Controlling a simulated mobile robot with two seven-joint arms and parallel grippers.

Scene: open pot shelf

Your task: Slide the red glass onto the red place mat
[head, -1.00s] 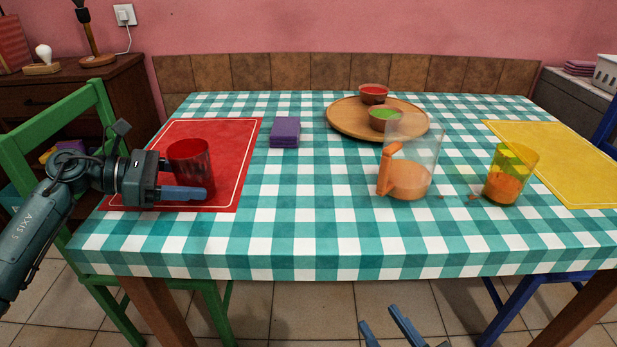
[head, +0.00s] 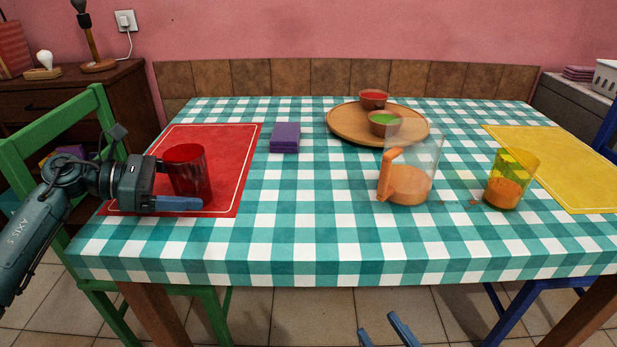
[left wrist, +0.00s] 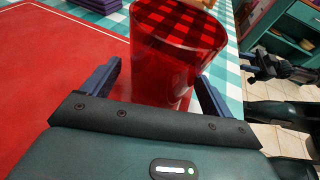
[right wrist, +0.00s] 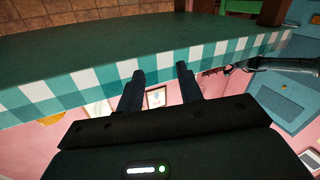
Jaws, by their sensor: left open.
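The red glass (head: 188,170) is see-through and stands upright on the red place mat (head: 225,160), near its front part. It also shows in the left wrist view (left wrist: 175,50), standing between my left fingers over the red mat (left wrist: 60,80). My left gripper (head: 187,190) is open around the glass, one finger in front of it and the other hidden behind it in the head view. In the left wrist view, gaps show beside the glass. My right gripper (head: 377,322) is open and empty, below the table's front edge; its fingers also show in the right wrist view (right wrist: 160,69).
Purple napkins (head: 284,137) lie right of the red mat. A clear jug with orange juice (head: 408,185) and a yellow glass (head: 508,180) stand at right. A round wooden board (head: 345,125) holds two bowls. A yellow mat (head: 560,160) lies far right. The middle front is clear.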

